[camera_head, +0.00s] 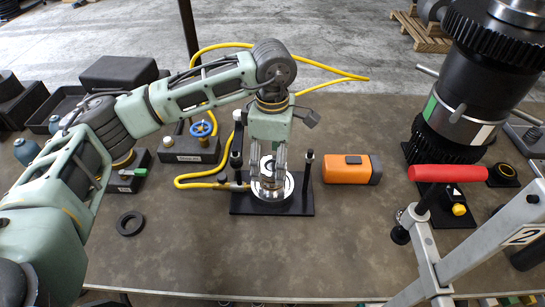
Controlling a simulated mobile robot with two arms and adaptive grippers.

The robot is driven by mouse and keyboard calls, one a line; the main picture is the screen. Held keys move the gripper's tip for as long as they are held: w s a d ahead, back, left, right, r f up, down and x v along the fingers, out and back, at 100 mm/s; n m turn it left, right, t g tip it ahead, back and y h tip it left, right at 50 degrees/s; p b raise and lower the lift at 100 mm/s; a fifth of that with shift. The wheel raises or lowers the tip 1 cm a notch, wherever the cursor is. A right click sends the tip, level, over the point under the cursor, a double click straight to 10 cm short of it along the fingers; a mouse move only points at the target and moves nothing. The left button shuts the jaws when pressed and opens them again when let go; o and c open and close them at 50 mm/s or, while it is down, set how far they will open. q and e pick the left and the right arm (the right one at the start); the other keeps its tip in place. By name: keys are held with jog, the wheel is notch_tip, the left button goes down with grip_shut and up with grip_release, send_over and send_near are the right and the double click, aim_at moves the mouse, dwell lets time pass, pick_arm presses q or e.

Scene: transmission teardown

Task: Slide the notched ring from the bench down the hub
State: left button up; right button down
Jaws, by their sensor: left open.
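A dark ring (131,223) lies flat on the bench at the left; its notches are too small to make out. My left gripper (269,178) points down over a silver round piece (286,188) on a black base plate (297,207) with upright posts. The gripper is open, with its fingers around the middle of that piece; I cannot tell whether they touch it. They partly hide the centre, so I cannot tell whether a hub stands there. A large black geared assembly (455,110) stands at the right. My right gripper is not in view.
An orange box (352,169) lies right of the base plate. A yellow hose (215,45) loops behind my arm. A block with a blue valve wheel (201,129) is at left. A grey frame with a red handle (448,173) is front right. The front-centre bench is clear.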

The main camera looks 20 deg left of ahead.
pick_arm(q)
notch_tip(320, 180, up, 19)
jog(key=p, duration=0.4)
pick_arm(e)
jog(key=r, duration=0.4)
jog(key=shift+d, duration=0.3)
pick_arm(q)
jog(key=shift+f, duration=0.1)
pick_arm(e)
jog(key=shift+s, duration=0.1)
